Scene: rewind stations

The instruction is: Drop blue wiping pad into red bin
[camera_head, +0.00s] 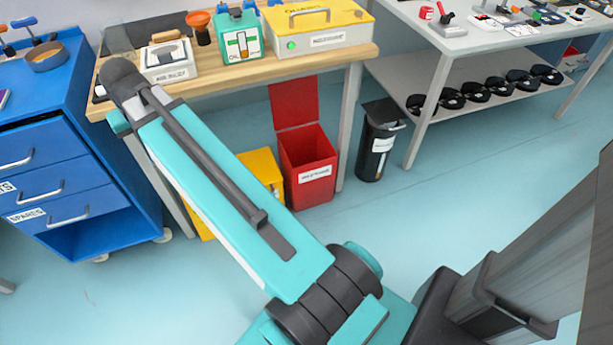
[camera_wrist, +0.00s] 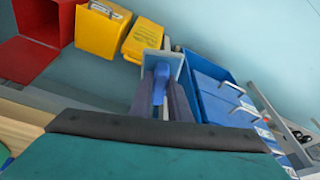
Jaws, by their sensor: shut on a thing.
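The red bin (camera_head: 308,182) stands on the floor under the wooden bench, its red lid (camera_head: 293,101) raised. Its open mouth faces up, and the front has a white label. In the wrist view the red bin (camera_wrist: 62,22) is at the upper left, cut by the edge. My gripper (camera_wrist: 160,92) is shut on the blue wiping pad (camera_wrist: 161,71), whose blue part shows between the dark fingers, with a pale plate at the far end. In the wrist view the pad appears to the right of the red bin, apart from it. The head view hides my gripper behind the arm.
A yellow bin (camera_head: 261,168) stands directly left of the red bin, partly behind my arm. A black bin (camera_head: 376,150) stands to the right. A blue drawer cart (camera_head: 75,150) is at the left. The bench top (camera_head: 350,53) overhangs the bins. Floor in front is clear.

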